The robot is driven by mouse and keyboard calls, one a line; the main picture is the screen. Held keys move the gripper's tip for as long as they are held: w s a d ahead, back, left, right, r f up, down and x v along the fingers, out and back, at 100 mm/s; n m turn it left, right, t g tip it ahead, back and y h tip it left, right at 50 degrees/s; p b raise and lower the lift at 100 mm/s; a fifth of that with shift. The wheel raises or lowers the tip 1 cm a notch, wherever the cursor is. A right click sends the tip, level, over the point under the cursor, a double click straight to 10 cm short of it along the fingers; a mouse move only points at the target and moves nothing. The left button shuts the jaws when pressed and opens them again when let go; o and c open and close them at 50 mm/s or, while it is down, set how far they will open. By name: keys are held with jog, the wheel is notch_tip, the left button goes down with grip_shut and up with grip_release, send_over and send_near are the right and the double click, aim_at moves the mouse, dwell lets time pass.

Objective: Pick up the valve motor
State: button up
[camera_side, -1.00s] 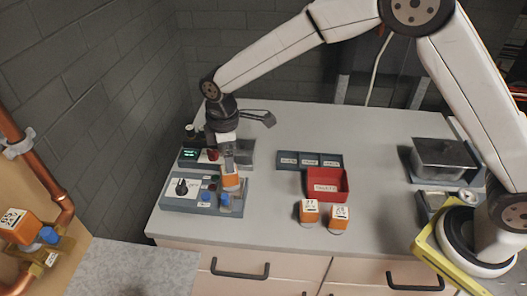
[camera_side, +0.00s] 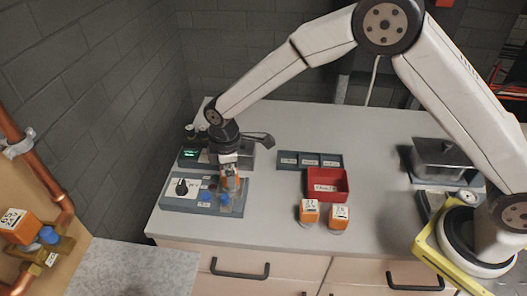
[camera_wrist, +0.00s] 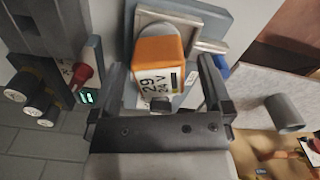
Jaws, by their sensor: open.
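An orange valve motor (camera_side: 231,184) with a white label sits on the grey test panel (camera_side: 176,205) at the left of the bench. In the wrist view the motor (camera_wrist: 158,50) shows its orange top and a label reading "29" and "24 V". My gripper (camera_side: 229,180) is right over it. The fingers (camera_wrist: 163,72) are open on either side of the motor, with a visible gap at least on the right. Its lower part is mostly hidden in the side view.
Two more orange motors (camera_side: 309,211) (camera_side: 338,217) stand at the bench front, near a red labelled bin (camera_side: 327,197). Another orange motor (camera_side: 18,225) is on the copper pipework at left. A dark box with a green display (camera_side: 190,154) stands behind the panel.

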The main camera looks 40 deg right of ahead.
jog(key=shift+f, duration=0.9)
grip_shut()
jog(key=shift+r, duration=0.15)
